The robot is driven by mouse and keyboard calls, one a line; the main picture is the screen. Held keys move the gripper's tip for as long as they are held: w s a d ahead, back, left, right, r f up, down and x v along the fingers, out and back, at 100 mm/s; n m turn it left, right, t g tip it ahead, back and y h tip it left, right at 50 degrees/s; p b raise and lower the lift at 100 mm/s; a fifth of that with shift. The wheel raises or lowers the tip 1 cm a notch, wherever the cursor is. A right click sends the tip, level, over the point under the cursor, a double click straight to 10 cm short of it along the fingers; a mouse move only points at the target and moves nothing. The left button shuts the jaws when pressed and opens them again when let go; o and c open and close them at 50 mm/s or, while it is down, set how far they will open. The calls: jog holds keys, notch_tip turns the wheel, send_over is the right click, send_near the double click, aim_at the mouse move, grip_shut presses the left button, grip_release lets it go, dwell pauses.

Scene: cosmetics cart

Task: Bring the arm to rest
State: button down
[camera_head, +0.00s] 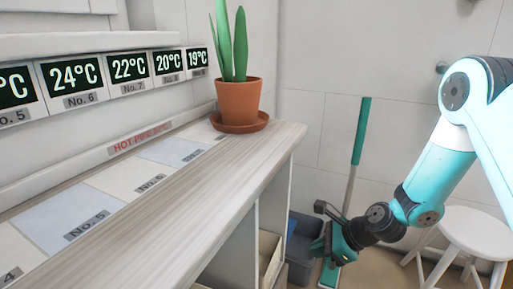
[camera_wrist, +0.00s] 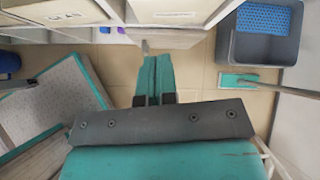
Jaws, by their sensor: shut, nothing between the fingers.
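My gripper (camera_head: 322,252) hangs at the end of my bent teal arm, low beside the right end of the wooden counter. It points down and left in the head view, and it holds nothing. In the wrist view the two teal fingers of my gripper (camera_wrist: 153,78) lie together, shut. The fingertips appear close to the front of a pale cabinet (camera_wrist: 180,38); I cannot tell whether they touch it.
The wooden counter (camera_head: 190,190) carries numbered pads and a potted plant (camera_head: 238,103). Temperature displays (camera_head: 130,68) line the wall. A grey bin (camera_wrist: 262,45) with a blue cloth, a green-handled mop (camera_head: 361,132) and a white stool (camera_head: 478,228) stand near my gripper.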

jog(key=s+a+r+n+g, duration=0.1)
jog(key=s+a+r+n, duration=0.25)
jog(key=r+n, duration=0.45)
jog(key=s+r+n+g+h, duration=0.1)
jog(key=s+r+n+h, duration=0.1)
jog(key=s+r+n, duration=0.7)
jog(key=s+r+n+g+h, duration=0.2)
jog(key=s+r+n, duration=0.4)
jog(key=s+n, duration=0.55)
notch_tip(320, 180, up, 26)
jog(key=p, duration=2.5)
jog(key=shift+d+f, duration=0.15)
jog(key=shift+s, duration=0.1)
